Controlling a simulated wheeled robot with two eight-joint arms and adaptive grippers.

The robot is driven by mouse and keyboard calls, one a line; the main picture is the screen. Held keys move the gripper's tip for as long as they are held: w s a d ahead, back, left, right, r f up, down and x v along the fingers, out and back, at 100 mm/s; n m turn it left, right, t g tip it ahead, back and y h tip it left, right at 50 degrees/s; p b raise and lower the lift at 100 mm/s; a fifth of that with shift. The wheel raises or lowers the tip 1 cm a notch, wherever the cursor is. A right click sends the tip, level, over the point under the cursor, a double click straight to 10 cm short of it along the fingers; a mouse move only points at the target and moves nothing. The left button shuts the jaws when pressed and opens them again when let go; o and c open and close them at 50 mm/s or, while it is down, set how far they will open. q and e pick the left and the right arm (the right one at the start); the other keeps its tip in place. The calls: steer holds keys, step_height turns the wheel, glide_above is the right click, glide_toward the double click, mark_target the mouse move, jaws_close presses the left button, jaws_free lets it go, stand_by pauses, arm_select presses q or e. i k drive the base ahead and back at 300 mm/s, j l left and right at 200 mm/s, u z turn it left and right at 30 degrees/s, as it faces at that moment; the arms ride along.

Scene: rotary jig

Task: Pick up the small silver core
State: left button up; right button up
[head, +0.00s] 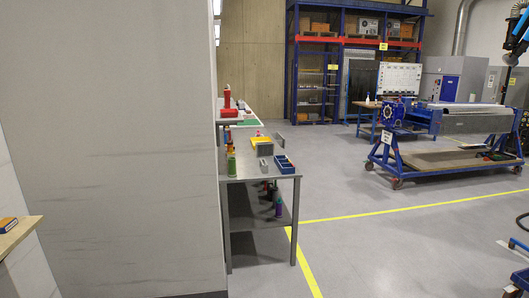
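I cannot make out a small silver core for certain in the head view. The rotary jig appears to be the blue fixture (392,114) with a round toothed face on a blue wheeled cart (440,167) at the right, far from me. A small grey item (263,163) lies on the steel table (242,170), too small to identify. Neither of my grippers is in view.
A pale wall (115,150) fills the left and hides part of the steel table. On the table are a blue bin (285,164), a yellow-topped box (262,142) and coloured bottles. Blue shelving (312,80) stands behind. Grey floor with yellow lines is open between table and cart.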

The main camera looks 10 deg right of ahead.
mark_target(262, 149)
steer(key=i+l+z, duration=1)
steer(key=i+z, duration=0.15)
steer(key=i, duration=0.45)
steer(key=i+z, duration=0.45)
steer(key=i, duration=0.4)
steer(key=i+u, duration=0.15)
steer(key=i, duration=0.35)
steer(key=i+u, duration=0.15)
steer(key=i, duration=0.35)
steer(key=i+u, duration=0.2)
steer(key=i, duration=0.3)
steer(key=i+l+u, duration=0.15)
steer(key=i, duration=0.3)
steer(key=i+l+u, duration=0.15)
steer(key=i, duration=0.35)
steer(key=i+l+u, duration=0.15)
steer(key=i+l, duration=0.2)
steer(key=i, duration=0.1)
